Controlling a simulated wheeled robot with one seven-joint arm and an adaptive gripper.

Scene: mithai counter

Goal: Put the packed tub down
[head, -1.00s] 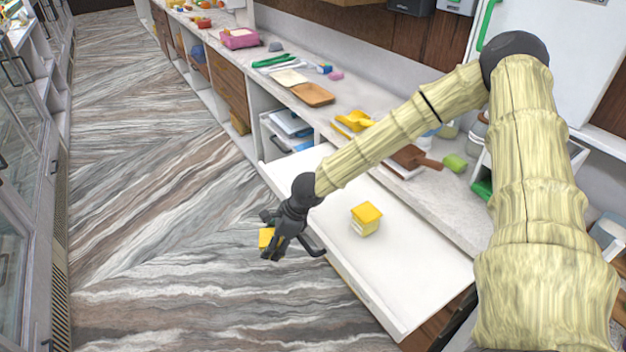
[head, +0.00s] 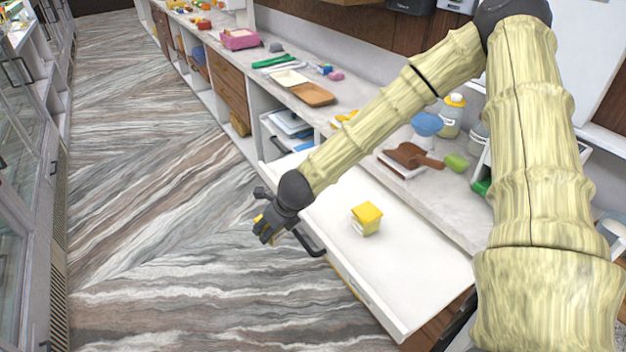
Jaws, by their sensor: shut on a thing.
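My gripper (head: 266,230) is over the floor just left of the pulled-out white drawer or shelf. It is shut on a yellow thing (head: 258,218), of which only small bits show between the dark fingers. It looks like the tub, but the fingers hide its shape. A small tub with a yellow lid and a pale label (head: 366,219) stands upright on the white surface (head: 410,270), to the right of my gripper and apart from it.
The white surface has free room around the standing tub. The counter (head: 455,205) behind holds a brown scoop (head: 412,157), a green piece (head: 456,162), a blue bowl (head: 427,124) and a yellow-capped jar (head: 452,115).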

